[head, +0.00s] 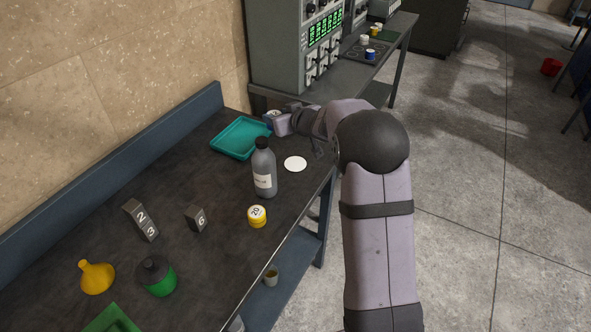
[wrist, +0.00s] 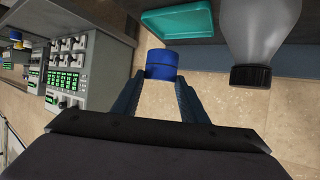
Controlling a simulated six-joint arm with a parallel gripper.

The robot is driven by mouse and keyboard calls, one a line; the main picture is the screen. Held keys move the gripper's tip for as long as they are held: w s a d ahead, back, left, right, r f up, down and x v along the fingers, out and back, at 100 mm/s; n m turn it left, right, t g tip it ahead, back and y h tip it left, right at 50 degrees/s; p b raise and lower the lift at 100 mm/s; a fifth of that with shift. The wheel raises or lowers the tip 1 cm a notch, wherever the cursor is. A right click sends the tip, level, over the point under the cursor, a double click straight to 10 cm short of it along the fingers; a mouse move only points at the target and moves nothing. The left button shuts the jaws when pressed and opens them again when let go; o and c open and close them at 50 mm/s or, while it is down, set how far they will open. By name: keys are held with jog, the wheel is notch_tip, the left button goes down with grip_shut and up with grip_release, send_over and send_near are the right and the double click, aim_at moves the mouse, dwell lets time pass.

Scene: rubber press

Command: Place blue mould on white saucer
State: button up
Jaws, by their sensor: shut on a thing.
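The blue mould (wrist: 161,64) is a short cylinder held between the fingertips of my gripper (wrist: 160,78) in the wrist view. In the head view my gripper (head: 274,120) is above the table beside the right end of the teal tray, and only a small part of the held mould shows. The white saucer (head: 295,164) is a flat white disc lying bare on the dark table near its right edge. My gripper is beyond the saucer, farther from the head camera. The saucer cannot be made out in the wrist view.
A grey bottle (head: 264,175) stands close left of the saucer. The teal tray (head: 233,151) lies behind it. A yellow mould (head: 257,221) and numbered dark blocks (head: 140,220) stand nearer. The grey control panel (head: 318,45) rises beyond the table, with another blue mould (head: 370,55) past it.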

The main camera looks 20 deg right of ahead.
jog(key=b, duration=0.1)
send_over(299, 168)
jog(key=shift+f+p, duration=0.65)
jog(key=shift+f, duration=7.2)
jog(key=shift+f, duration=0.15)
jog(key=o, duration=1.2)
